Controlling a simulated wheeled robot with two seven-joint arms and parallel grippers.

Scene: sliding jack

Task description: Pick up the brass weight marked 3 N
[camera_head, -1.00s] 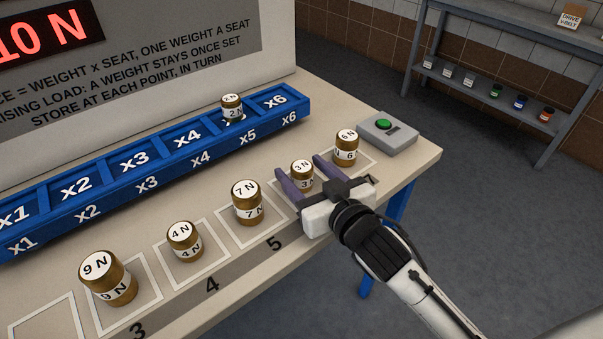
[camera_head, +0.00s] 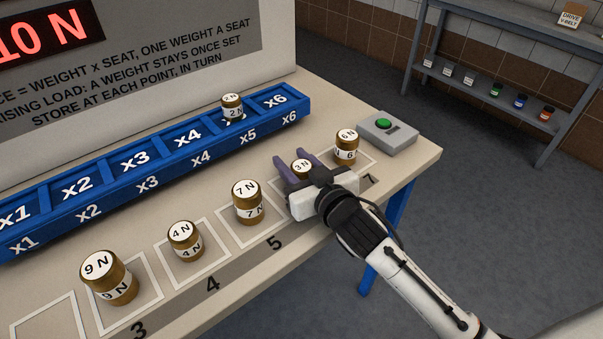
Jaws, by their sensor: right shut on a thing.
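The brass weight marked 3 N (camera_head: 302,166) stands between the 7 N and 6 N weights on the table. Only its top and upper part show; my gripper hides the rest. My right gripper (camera_head: 295,167) has its two purple fingers on either side of the weight and is shut on it. I cannot tell whether the weight is clear of the table. My left gripper is not in view.
The 7 N weight (camera_head: 247,202) stands close on the left and the 6 N weight (camera_head: 346,147) close on the right. The 4 N (camera_head: 185,241) and 9 N (camera_head: 109,277) weights are further left. The blue rack (camera_head: 150,183) behind holds a 2 N weight (camera_head: 232,107) at x5. A green-button box (camera_head: 387,130) is at right.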

